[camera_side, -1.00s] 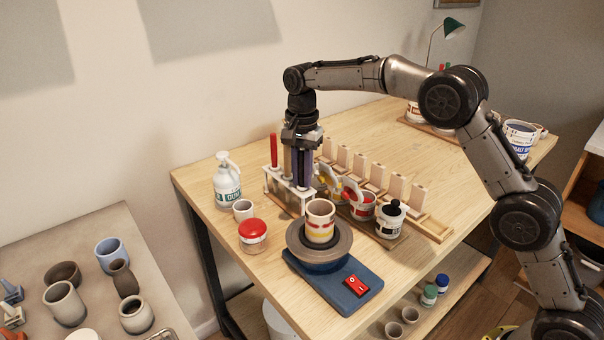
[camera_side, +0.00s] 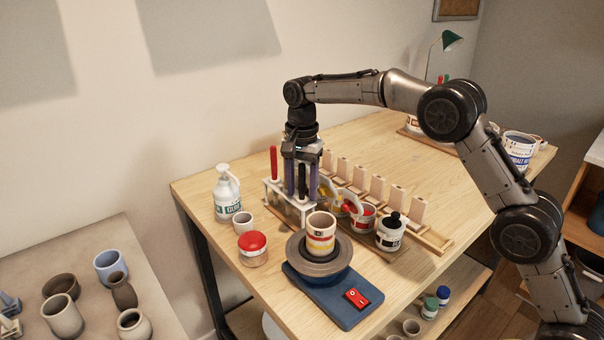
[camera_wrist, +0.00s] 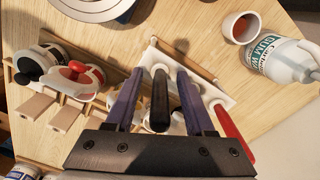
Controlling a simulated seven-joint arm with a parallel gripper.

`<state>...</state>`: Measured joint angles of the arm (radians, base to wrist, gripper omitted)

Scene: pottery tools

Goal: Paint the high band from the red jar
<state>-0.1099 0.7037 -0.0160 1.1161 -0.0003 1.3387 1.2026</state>
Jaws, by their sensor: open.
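A cream pot (camera_side: 320,229) with red and yellow bands stands upright on the round wheel head (camera_side: 293,249). An open jar of red paint (camera_side: 368,215) stands behind it to the right; the wrist view shows a jar with red on top (camera_wrist: 77,68). A white tool rack (camera_side: 272,186) stands behind the wheel. My gripper (camera_side: 301,190) points down at the rack, jaws open. In the wrist view, the purple fingers of my gripper (camera_wrist: 158,82) stand on both sides of a black handle (camera_wrist: 160,104). Contact with the handle cannot be told.
A red-lidded jar (camera_side: 252,249), a small cup (camera_side: 243,222) and a glue bottle (camera_side: 227,195) stand left of the wheel. A black-topped jar (camera_side: 391,232) stands right. Upright wooden tiles (camera_side: 377,189) line the tray behind.

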